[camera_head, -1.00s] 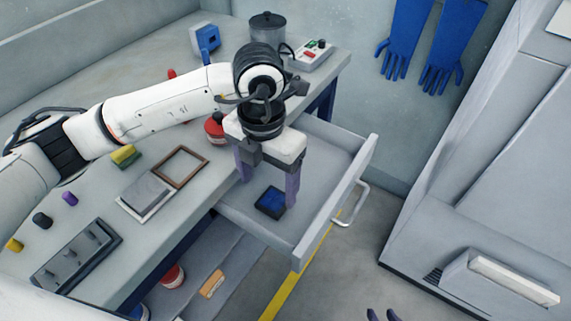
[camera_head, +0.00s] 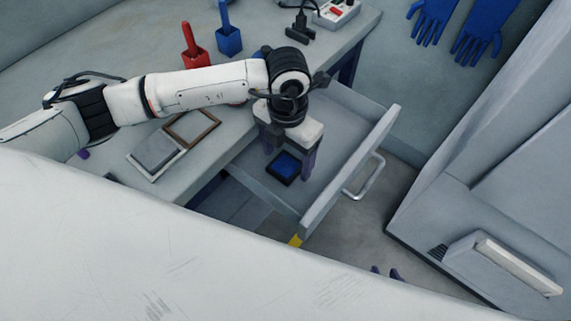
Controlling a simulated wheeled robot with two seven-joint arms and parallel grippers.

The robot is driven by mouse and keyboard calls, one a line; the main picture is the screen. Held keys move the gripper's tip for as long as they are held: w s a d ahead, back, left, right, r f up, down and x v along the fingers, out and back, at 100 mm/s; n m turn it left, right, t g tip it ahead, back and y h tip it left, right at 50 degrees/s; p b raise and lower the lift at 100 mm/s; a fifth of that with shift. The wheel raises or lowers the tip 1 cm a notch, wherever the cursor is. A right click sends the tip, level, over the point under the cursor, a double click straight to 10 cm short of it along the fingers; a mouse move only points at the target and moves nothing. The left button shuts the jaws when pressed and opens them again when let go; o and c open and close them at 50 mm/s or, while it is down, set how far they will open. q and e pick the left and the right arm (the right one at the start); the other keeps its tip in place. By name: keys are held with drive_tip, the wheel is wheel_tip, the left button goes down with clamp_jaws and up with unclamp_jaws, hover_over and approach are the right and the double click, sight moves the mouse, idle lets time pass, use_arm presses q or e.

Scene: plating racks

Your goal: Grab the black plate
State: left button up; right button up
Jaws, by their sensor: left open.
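My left gripper (camera_head: 288,163) is over the drawer, pointing down. Its two purple fingers are spread apart, one on the left and one on the right of the black plate in the picture. I cannot tell whether they touch it or how high above the drawer floor they are. Only the purple fingertips of my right gripper (camera_head: 386,272) show at the bottom, outside the drawer; the rest is hidden.
A grey plate (camera_head: 156,153) and a brown frame (camera_head: 192,128) lie on the bench. Red (camera_head: 194,54) and blue (camera_head: 229,41) holders stand behind my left arm. The drawer's front wall and handle (camera_head: 366,178) are right of the gripper. A white scratched surface hides the lower left.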

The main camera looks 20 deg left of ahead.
use_arm(q)
drive_tip(key=shift+f, duration=0.5)
drive_tip(key=shift+r, duration=0.1)
drive_tip(key=c, duration=1.6)
